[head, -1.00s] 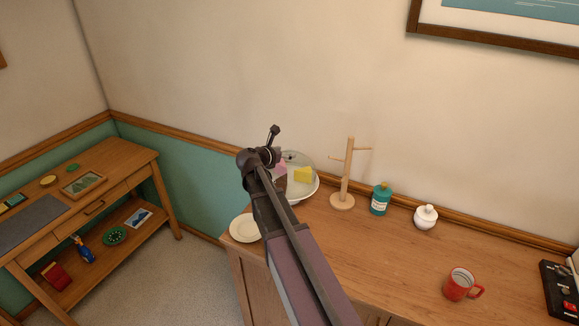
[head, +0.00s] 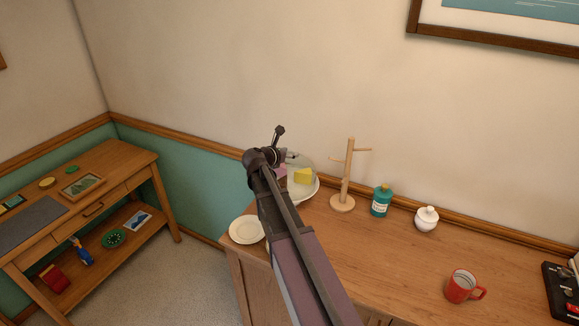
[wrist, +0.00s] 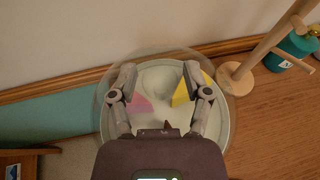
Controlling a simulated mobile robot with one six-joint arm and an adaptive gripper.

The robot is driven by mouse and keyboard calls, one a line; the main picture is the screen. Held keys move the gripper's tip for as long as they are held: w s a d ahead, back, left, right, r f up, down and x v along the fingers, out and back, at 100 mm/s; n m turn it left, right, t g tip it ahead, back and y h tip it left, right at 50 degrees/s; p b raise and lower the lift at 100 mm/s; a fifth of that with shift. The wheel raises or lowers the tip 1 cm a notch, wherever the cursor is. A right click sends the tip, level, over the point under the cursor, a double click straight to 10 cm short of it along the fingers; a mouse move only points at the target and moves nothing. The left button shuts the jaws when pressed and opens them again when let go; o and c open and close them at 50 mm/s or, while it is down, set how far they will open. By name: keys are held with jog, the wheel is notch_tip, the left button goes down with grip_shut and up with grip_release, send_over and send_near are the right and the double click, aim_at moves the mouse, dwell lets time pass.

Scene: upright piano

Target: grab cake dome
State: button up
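The clear cake dome (head: 304,162) stands on a pale round plate (head: 302,196) at the left end of the wooden cabinet, by the wall. Pink and yellow cake pieces show through it. In the wrist view the dome (wrist: 160,56) is directly under my gripper (wrist: 160,80), with the pink piece (wrist: 141,103) at left and the yellow piece (wrist: 181,93) at right. My gripper's two fingers are wide apart over the dome, and I see nothing held. My arm hides the dome's left part in the head view. I cannot tell whether the fingers touch it.
A wooden mug tree (head: 345,180) stands close right of the dome, then a teal bottle (head: 381,201), a white lidded pot (head: 426,218) and a red mug (head: 461,286). A small cream plate (head: 246,230) is at the front left corner. The cabinet top (head: 400,256) is clear in the middle.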

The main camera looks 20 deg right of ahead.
grip_shut()
jog(key=shift+r, duration=0.2)
notch_tip(320, 180, up, 10)
jog(key=p, duration=1)
jog(key=shift+f, duration=0.2)
dwell(0.4)
